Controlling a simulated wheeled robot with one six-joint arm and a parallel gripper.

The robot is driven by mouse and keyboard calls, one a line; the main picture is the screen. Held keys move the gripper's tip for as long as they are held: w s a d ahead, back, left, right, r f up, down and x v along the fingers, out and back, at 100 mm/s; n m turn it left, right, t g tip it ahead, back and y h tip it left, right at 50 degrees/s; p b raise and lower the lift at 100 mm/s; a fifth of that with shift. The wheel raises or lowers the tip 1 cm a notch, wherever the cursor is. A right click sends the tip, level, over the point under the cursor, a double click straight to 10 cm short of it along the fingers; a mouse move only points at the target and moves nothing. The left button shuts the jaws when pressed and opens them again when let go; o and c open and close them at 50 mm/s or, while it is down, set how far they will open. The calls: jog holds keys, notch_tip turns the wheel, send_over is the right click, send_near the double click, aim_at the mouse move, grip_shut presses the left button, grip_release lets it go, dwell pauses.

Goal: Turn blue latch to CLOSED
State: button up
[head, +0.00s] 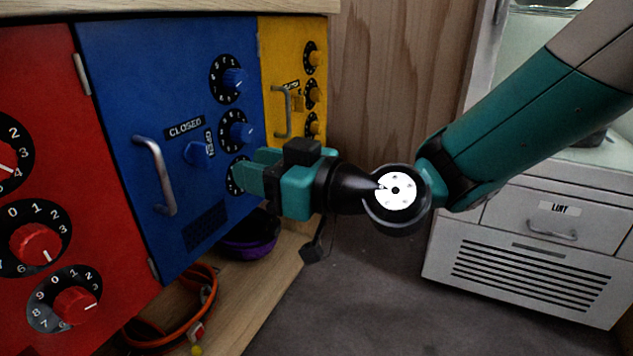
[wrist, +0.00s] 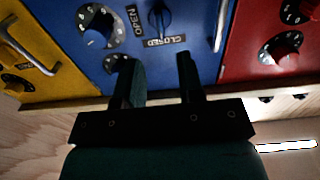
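The blue latch (head: 197,153) is a small blue knob on the blue door (head: 120,90). A CLOSED label (head: 185,127) is above it and an OPEN label (head: 209,142) is to its right. In the wrist view the latch (wrist: 160,18) is upside down, near the top edge, its bar roughly upright in the picture. I cannot tell surely which label it points to. My gripper (head: 240,178) is in front of the lowest blue dial, right of and below the latch. In the wrist view its fingers (wrist: 157,82) are apart, with nothing between them.
Blue dials (head: 237,130) line the door's right side, and a metal handle (head: 156,175) stands out at left. Red (head: 40,120) and yellow (head: 280,60) doors flank it. An orange strap (head: 190,315) and a purple helmet-like item (head: 250,240) lie below on the wooden shelf.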

jog(key=b+v, duration=0.1)
jog(key=v, duration=0.7)
jog(key=shift+d, duration=0.2)
jog(key=shift+s, duration=0.1)
jog(key=s+d+r+m+g+h+p, duration=0.35)
jog(key=s+d+h+p, duration=0.3)
jog(key=d, duration=0.25)
jog(key=s+d+r+m+g+h+p, duration=0.2)
jog(key=s+d+m+g+h+p, duration=0.15)
jog(key=s+d+h+p, duration=0.35)
notch_tip(320, 180, up, 37)
jog(key=y+p, duration=0.1)
jog(key=p, duration=3.4)
jog(key=shift+d+p, duration=0.3)
jog(key=shift+p, duration=0.05)
